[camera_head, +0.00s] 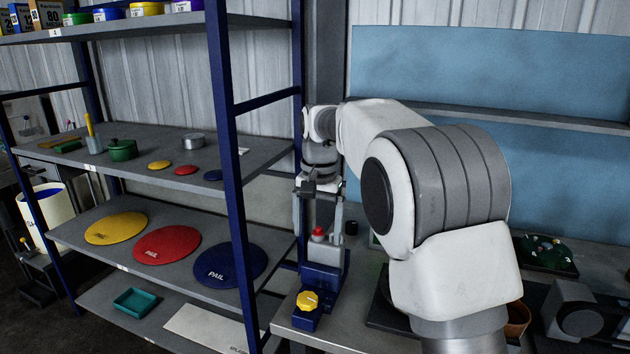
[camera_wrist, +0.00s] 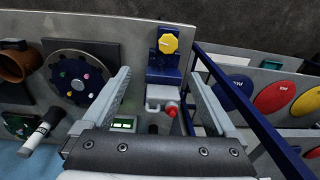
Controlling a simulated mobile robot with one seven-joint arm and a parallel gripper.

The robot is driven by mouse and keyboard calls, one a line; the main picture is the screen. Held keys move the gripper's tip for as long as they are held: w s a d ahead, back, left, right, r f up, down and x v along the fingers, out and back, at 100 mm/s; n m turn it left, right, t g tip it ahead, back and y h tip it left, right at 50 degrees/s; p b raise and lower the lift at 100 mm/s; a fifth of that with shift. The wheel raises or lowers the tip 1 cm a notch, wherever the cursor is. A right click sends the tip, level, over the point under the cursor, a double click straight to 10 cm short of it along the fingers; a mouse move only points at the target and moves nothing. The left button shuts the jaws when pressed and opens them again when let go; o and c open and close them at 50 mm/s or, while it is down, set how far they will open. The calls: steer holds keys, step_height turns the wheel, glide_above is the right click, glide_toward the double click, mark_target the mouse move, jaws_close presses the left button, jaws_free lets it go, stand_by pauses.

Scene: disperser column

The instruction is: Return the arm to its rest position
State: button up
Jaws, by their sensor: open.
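A shelf rack at left holds yellow (camera_head: 116,228), red (camera_head: 166,245) and dark blue (camera_head: 230,265) lids. Its blue post (camera_head: 233,180) stands close to the device.

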steer(key=s+d+r+n+t, duration=0.1)
steer(key=s+d+r, duration=0.35)
steer(key=s, duration=0.35)
steer(key=s+d+r+n+t, duration=0.1)
steer(key=s+d+r+t, duration=0.15)
steer(key=s+d, duration=0.35)
steer(key=s+d+f, duration=0.2)
steer(key=s, duration=0.6)
steer(key=s+d+f+n+t, duration=0.1)
steer(key=s+f, duration=0.1)
steer(key=s, duration=0.7)
steer(key=shift+d+f+n, duration=0.3)
steer(key=shift+d+f, duration=0.1)
